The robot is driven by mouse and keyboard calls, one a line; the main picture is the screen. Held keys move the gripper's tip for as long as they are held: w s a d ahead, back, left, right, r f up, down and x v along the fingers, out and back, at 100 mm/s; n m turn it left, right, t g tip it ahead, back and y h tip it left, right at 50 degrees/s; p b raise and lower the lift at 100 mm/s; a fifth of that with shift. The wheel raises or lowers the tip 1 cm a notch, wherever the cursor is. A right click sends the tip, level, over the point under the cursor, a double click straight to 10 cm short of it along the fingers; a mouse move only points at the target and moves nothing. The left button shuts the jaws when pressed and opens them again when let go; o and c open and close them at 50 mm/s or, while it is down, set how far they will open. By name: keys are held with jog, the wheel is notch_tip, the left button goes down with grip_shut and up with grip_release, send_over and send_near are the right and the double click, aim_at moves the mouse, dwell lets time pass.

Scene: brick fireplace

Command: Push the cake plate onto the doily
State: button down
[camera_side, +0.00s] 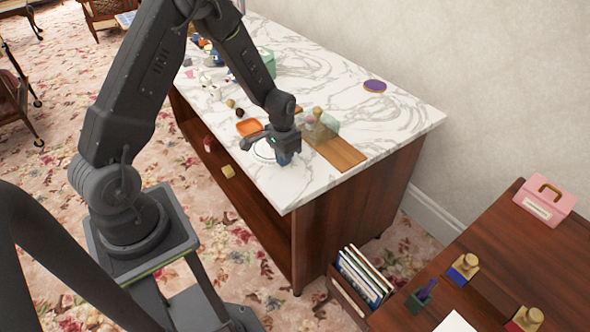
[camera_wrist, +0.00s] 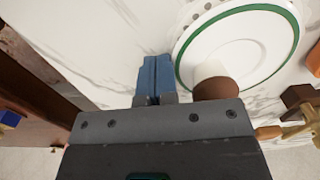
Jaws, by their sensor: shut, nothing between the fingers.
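The cake plate (camera_wrist: 286,62) is white with a green rim. In the wrist view it lies at the upper right; in the side view the plate (camera_side: 262,152) is partly hidden by my gripper. A white lacy edge with holes, which looks like the doily (camera_wrist: 190,12), shows past the plate's upper left rim. The plate hides the rest, so I cannot tell how well they line up. My gripper (camera_wrist: 153,76) is shut and empty, with blue fingertips low beside the plate. In the side view my gripper (camera_side: 283,158) is at its near right side; contact is unclear.
A brown and white round piece (camera_wrist: 215,85) overlaps the plate's near rim in the wrist view. An orange dish (camera_side: 249,127) lies behind the plate, and a wooden board (camera_side: 342,153) to its right. The marble top's front edge is close. Marble near the purple disc (camera_side: 375,86) is clear.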

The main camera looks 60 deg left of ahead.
jog(key=shift+a, duration=0.15)
jog(key=shift+d, duration=0.45)
jog(key=shift+r, duration=0.15)
notch_tip(320, 180, up, 8)
dwell(0.8)
jog(key=s+d+r+t, duration=0.2)
jog(key=s+d+r, duration=0.25)
jog(key=r, duration=0.45)
jog(key=s+d+r+t, duration=0.2)
jog(key=s+d+r, duration=0.3)
jog(key=r, duration=0.4)
jog(key=s+d+r+t, duration=0.1)
jog(key=s+d+r, duration=0.1)
jog(key=s, duration=0.7)
jog(key=shift+s+d+r+t, duration=0.15)
jog(key=shift+r+t, duration=0.15)
jog(key=shift+r, duration=0.2)
